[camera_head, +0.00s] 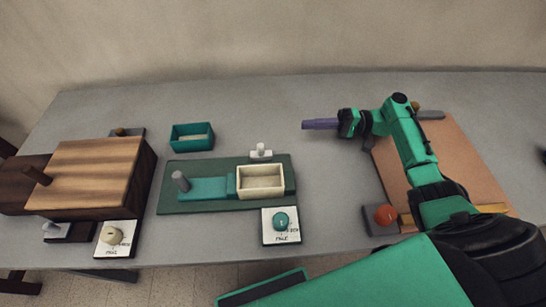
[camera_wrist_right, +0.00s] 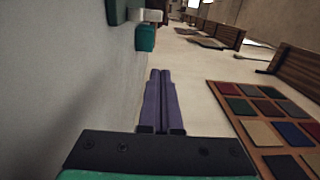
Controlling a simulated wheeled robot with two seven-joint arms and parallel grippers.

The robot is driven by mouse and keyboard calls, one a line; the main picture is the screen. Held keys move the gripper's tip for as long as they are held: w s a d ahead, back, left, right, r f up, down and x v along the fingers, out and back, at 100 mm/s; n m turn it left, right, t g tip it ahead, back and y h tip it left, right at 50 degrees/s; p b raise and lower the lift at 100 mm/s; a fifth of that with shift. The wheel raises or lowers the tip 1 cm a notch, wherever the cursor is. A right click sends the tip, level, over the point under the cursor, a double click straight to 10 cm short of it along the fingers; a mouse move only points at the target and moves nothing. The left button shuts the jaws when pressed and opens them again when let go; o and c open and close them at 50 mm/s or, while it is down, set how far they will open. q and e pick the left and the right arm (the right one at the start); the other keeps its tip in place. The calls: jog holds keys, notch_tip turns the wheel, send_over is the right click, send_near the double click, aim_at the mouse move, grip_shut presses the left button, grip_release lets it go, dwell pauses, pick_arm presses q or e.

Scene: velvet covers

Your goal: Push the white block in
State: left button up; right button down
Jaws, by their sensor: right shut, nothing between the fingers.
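A small white block (camera_head: 261,152) stands at the back edge of the dark green board (camera_head: 170,205), just behind a cream open box (camera_head: 262,194). A second small white piece (camera_head: 52,228) sits at the front left, by the wooden cabinet. My right gripper (camera_head: 307,124), with purple fingers, is shut and empty. It points left, to the right of and behind the white block, clear of it. In the right wrist view its fingers (camera_wrist_right: 160,76) lie together with nothing between them. My left gripper is not in view.
A teal tray (camera_head: 192,145) stands behind the board. A teal knob on a white plate (camera_head: 281,238) is in front. A wooden cabinet (camera_head: 98,170) is at the left. A red ball (camera_head: 385,214) sits by the tan panel (camera_head: 465,165). Bare table lies between gripper and board.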

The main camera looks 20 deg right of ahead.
aim_at(261, 152)
notch_tip(261, 152, down, 2)
jog(key=shift+f, duration=0.15)
jog(key=shift+a+r, duration=0.2)
jog(key=p+x, duration=0.1)
jog(key=x, duration=0.2)
jog(key=p+x, duration=0.1)
jog(key=x, duration=0.2)
jog(key=p+x, duration=0.1)
jog(key=x, duration=0.2)
jog(key=shift+w+a+r+p, duration=0.15)
jog(key=shift+a+r+p, duration=0.15)
jog(key=shift+a+p, duration=0.1)
jog(key=s+p, duration=0.1)
jog(key=s+a+p, duration=0.1)
jog(key=s, duration=0.1)
jog(key=shift+s+a+p, duration=0.1)
jog(key=shift+a+p, duration=0.2)
jog(key=shift+p, duration=0.1)
jog(key=shift+s+a+f, duration=0.1)
jog(key=shift+s, duration=0.1)
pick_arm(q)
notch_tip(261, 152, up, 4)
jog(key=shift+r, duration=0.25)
pick_arm(e)
jog(key=shift+f, duration=0.15)
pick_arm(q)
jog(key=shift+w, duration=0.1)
pick_arm(e)
jog(key=shift+w, duration=0.1)
